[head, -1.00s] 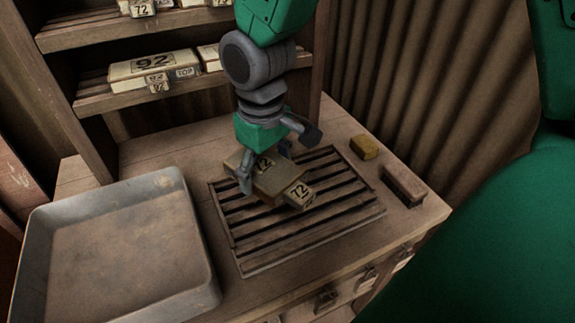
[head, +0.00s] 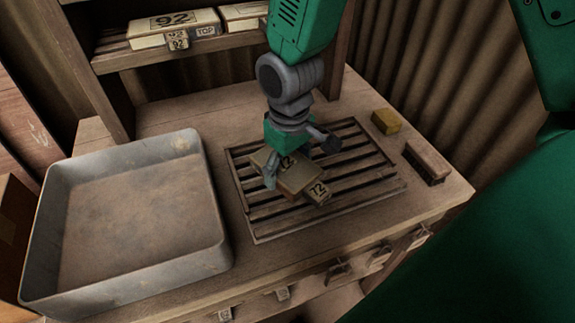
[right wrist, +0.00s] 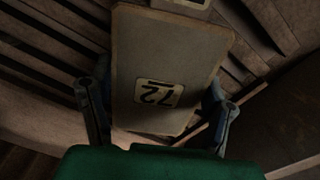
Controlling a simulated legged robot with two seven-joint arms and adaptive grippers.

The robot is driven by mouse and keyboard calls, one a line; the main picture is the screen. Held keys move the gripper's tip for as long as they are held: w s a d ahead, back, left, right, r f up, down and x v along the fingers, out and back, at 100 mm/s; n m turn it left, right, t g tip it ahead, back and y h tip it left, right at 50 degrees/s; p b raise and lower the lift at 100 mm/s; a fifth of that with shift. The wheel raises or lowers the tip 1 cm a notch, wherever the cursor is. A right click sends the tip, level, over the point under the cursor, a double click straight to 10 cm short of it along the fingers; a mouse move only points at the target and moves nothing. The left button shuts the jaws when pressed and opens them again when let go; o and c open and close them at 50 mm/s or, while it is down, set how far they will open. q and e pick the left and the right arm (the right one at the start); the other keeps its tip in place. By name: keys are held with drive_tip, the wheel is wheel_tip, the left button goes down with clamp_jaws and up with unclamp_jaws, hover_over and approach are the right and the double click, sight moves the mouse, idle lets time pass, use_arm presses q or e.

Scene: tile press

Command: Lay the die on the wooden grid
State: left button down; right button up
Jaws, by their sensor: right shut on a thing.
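The die (head: 301,178) is a tan block with a 72 label on top and another 72 on its end tab. It also shows in the right wrist view (right wrist: 165,55), between the fingers. My right gripper (head: 298,161) is shut on the die, with a finger on each side, from above. The die is over the left-middle part of the wooden grid (head: 362,186), a slatted rack on the bench. I cannot tell whether its underside touches the slats. The gripper hides part of the die's top. My left gripper is not in view.
A grey metal tray (head: 215,262) stands left of the grid. A yellow block (head: 386,121) and a brown brush-like block (head: 427,160) lie right of the grid. A shelf at the back holds a die marked 92 (head: 170,27). The grid's right side is bare.

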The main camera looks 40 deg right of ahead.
sight(289, 164)
drive_tip(key=o, duration=1.3)
drive_tip(key=shift+d+f, duration=0.2)
drive_tip(key=o, duration=0.3)
drive_tip(key=shift+d, duration=0.4)
drive_tip(key=shift+a+r, duration=0.15)
drive_tip(key=shift+r, duration=0.15)
drive_tip(key=r, duration=0.1)
drive_tip(key=r+p, duration=0.1)
drive_tip(key=r, duration=0.3)
drive_tip(key=shift+w+a, duration=0.1)
drive_tip(key=shift+a, duration=0.25)
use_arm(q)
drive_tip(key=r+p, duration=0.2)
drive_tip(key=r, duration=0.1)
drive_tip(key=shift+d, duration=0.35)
use_arm(e)
drive_tip(key=r, duration=0.6)
drive_tip(key=shift+d+r, duration=0.25)
drive_tip(key=shift+r, duration=0.1)
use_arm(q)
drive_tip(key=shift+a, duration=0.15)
use_arm(e)
drive_tip(key=shift+a, duration=0.15)
